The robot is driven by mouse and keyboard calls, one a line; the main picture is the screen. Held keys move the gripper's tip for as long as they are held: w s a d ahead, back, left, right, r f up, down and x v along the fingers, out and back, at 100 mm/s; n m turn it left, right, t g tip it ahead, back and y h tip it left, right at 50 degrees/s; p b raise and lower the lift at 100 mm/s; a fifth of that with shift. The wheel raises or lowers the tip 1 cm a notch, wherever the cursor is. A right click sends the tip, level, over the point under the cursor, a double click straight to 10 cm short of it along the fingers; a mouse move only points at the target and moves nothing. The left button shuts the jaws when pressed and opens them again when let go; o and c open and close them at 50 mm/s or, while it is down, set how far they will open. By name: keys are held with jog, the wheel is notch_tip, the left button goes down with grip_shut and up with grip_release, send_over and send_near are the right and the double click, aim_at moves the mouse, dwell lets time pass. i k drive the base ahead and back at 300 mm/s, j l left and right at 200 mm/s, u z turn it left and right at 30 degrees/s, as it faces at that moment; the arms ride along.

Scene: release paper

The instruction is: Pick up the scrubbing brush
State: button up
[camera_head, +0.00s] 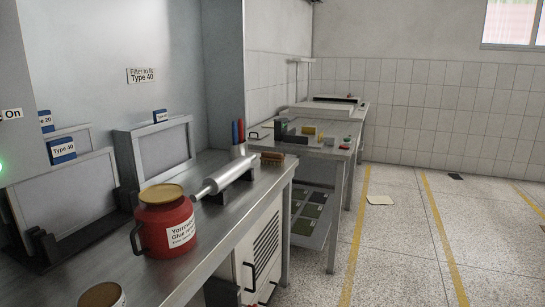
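A small brown block with what look like bristles (272,159), likely the scrubbing brush, lies near the far right end of the metal counter (212,240). It is beyond the metal roller (226,176) and just right of a pale cup (238,151) holding a red and a blue item. It is small in the view, and its details are hard to make out. My gripper is not in view.
A red jug (165,232) with a tan lid stands on the counter. Framed filters (162,147) lean at the back. A second table (322,153) with small items stands beyond. The floor (400,250) at right is open, with a paper sheet (380,200) lying there.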

aim_at(270, 158)
jog(key=i+l+u, duration=0.15)
jog(key=i+l, duration=0.65)
jog(key=i, duration=0.3)
jog(key=i+l+u, duration=0.15)
jog(key=i+l, duration=0.9)
jog(key=i, duration=0.75)
